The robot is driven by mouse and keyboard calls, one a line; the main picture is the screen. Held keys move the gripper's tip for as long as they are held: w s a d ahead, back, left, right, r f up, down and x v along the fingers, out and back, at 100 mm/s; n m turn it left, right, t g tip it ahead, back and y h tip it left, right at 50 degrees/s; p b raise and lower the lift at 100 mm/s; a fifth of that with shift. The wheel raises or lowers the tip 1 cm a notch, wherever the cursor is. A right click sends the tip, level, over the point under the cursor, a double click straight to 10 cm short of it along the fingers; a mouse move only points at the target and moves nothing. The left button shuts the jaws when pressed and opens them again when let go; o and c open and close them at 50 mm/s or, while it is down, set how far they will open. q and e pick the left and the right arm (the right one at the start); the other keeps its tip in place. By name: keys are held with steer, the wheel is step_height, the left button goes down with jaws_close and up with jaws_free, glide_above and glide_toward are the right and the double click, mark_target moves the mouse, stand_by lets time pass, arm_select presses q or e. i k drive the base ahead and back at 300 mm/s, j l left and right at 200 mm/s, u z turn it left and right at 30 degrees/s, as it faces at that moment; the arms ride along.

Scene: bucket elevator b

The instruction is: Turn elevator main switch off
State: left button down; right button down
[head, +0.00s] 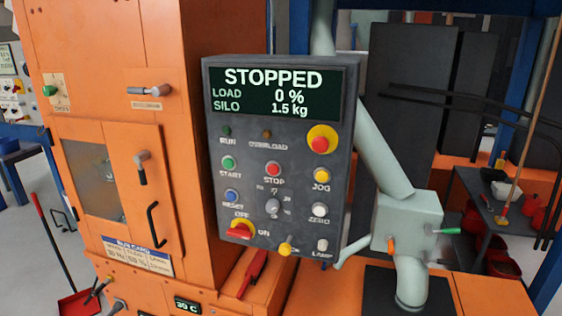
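The elevator control panel (215,150) is a dark grey box in the middle of the head view, with its screen (276,93) reading STOPPED, LOAD 0 % and SILO 1.5 kg. The main switch (241,230) is a red rotary handle on a yellow plate at the panel's lower left. OFF is printed above it and ON to its right. The handle looks slanted, and I cannot tell clearly which mark it points to. Neither of my grippers is in view, and nothing touches the switch.
A red and yellow emergency stop button (320,140) sits at the panel's upper right. Start, stop and other buttons fill the panel's face. An orange cabinet (110,60) stands on the left. A pale grey pipe and box (408,215) stand close on the right.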

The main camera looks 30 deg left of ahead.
mark_target(241, 231)
steer(key=u, duration=1.25)
